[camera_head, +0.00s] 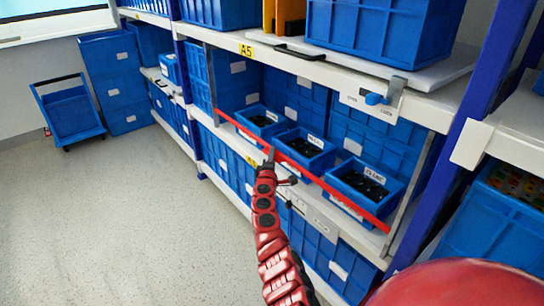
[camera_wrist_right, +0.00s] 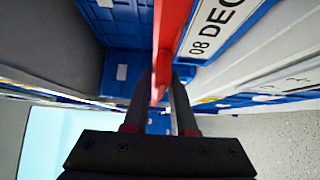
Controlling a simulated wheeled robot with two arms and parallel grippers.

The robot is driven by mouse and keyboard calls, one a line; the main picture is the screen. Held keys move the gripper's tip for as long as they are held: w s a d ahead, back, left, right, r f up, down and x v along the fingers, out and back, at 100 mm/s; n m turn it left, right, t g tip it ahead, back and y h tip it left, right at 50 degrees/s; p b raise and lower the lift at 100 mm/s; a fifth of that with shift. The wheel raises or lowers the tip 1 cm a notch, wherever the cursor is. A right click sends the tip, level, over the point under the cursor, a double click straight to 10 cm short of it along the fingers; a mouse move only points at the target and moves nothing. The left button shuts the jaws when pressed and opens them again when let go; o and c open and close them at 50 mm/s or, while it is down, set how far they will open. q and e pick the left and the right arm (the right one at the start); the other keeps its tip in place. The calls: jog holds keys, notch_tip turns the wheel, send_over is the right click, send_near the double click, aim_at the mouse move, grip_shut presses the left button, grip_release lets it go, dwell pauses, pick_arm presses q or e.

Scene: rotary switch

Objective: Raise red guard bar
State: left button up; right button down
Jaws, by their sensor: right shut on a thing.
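The red guard bar (camera_head: 335,192) runs slantwise across the front of the lower shelf bay, in front of small blue bins. My right gripper (camera_head: 270,155) is at the bar, left of its middle, in the head view. In the right wrist view the red bar (camera_wrist_right: 170,40) passes between the two fingers of my right gripper (camera_wrist_right: 163,95), which is shut on it. A rotary switch with a blue knob (camera_head: 375,99) sits on a plate marked OPEN and LOCK at the upper shelf edge. My left gripper is not in view.
Small blue bins (camera_head: 365,187) with dark parts stand behind the bar. A shelf board (camera_head: 330,75) with large blue crates lies above. A blue post (camera_head: 470,130) stands at right. A blue cart (camera_head: 70,115) stands at far left; the floor (camera_head: 130,220) at left is clear.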

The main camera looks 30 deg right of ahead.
dwell(0.5)
notch_tip(320, 180, up, 21)
jog(key=p, duration=1.8)
jog(key=shift+f, duration=0.2)
jog(key=c, duration=0.9)
grip_release()
jog(key=p+v, duration=0.1)
jog(key=v, duration=1.6)
jog(key=shift+s+a+p, duration=0.1)
jog(key=shift+s+p, duration=0.15)
jog(key=shift+p, duration=0.1)
